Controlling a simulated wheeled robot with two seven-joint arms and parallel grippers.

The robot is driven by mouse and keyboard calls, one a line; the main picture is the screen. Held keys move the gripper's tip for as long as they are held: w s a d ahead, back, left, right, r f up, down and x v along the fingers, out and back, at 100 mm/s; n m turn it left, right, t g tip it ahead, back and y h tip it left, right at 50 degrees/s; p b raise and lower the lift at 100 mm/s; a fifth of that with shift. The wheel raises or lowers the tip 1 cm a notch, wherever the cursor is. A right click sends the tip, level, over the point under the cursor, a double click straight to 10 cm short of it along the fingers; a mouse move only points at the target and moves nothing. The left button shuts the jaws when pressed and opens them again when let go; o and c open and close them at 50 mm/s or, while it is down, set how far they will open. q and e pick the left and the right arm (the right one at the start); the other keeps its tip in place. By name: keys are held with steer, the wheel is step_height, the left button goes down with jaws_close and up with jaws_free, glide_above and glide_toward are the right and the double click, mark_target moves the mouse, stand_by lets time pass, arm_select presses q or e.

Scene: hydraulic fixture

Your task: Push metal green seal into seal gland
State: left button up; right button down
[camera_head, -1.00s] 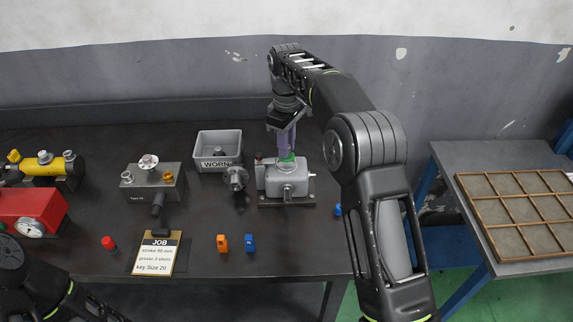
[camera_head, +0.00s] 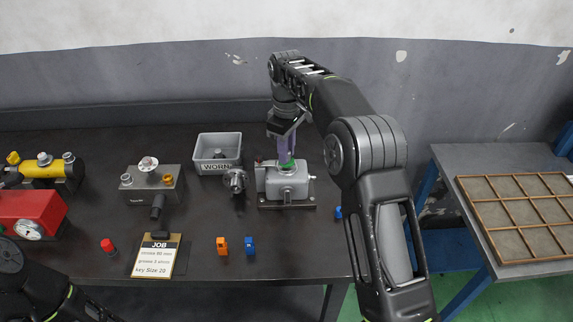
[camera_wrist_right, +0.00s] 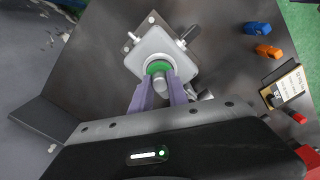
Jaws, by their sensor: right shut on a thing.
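The green seal (camera_wrist_right: 158,68) is between the fingertips of my right gripper (camera_wrist_right: 160,85), at the round opening on top of the grey fixture block (camera_wrist_right: 150,47). In the head view my right gripper (camera_head: 286,150) points straight down over the block (camera_head: 288,186), and a bit of the green seal (camera_head: 287,164) shows at the block's top. The right gripper is shut on the seal. How deep the seal sits in the seal gland I cannot tell. My left arm shows at the lower left, but its gripper is out of view.
Left of the block stand a grey WORN bin (camera_head: 218,166) and a metal fitting (camera_head: 236,181). An orange piece (camera_head: 222,246) and a blue piece (camera_head: 249,246) lie in front, near a JOB card (camera_head: 156,256). A side table holds a divided tray (camera_head: 520,259).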

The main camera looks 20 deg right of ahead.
arm_select(q)
steer(key=shift+f+b, duration=0.3)
arm_select(e)
steer(key=shift+f, duration=0.8)
stand_by(0.3)
steer(key=c, duration=1.2)
jaws_free()
step_height(320, 180, up, 6)
steer(key=p, duration=0.3)
steer(key=shift+r, duration=0.8)
arm_select(q)
steer(key=w+r, duration=0.1)
steer(key=r, duration=0.1)
steer(key=shift+w+d+r, duration=0.3)
steer(key=shift+w+d, duration=0.1)
arm_select(e)
steer(key=shift+r, duration=0.1)
